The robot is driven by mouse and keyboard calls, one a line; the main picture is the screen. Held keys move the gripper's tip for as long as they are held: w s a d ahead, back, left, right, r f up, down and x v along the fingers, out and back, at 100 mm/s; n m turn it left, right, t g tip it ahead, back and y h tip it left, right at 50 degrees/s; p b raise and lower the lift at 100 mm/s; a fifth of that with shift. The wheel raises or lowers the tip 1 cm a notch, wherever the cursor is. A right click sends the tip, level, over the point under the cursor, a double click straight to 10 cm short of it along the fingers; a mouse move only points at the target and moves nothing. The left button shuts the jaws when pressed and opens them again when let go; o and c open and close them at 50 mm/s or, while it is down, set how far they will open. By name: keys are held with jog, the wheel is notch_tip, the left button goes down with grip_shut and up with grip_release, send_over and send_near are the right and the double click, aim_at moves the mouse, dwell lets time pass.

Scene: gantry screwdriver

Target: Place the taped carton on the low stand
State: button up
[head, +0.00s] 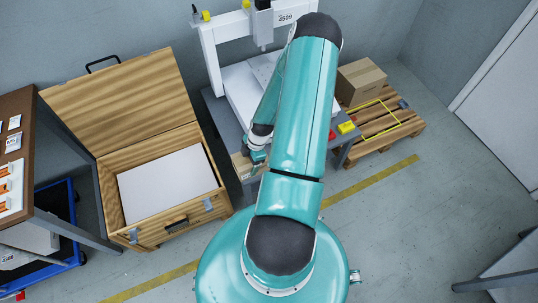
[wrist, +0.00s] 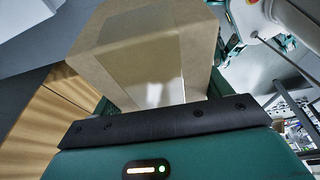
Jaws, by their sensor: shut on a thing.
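The taped carton (wrist: 145,50) fills the middle of the wrist view, brown with a paler strip of tape down its face. My gripper (head: 256,158) is shut on it. In the head view only a small part of the carton (head: 242,167) shows, at the front left of the grey machine table; my arm hides the rest. A low slatted wooden stand (head: 409,127), like a pallet, is on the floor at the right, with a yellow outlined square on top. It is well apart from my gripper.
Another brown carton (head: 362,82) sits at the back of the stand. The grey table (head: 222,125) bears a white gantry machine (head: 212,55). An open wooden chest (head: 220,207) stands at the left. The floor in front of the stand is clear, crossed by a yellow line.

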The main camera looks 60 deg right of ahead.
jog(key=d, duration=0.1)
jog(key=d+f, duration=0.1)
jog(key=d, duration=0.2)
jog(key=shift+w+f, duration=0.15)
jog(key=shift+f, duration=0.25)
jog(key=d+f, duration=0.2)
jog(key=f, duration=0.1)
jog(key=d+f, duration=0.3)
jog(key=shift+w, duration=0.2)
jog(key=shift+f, duration=1.45)
jog(key=o, duration=1)
jog(key=shift+f, duration=0.15)
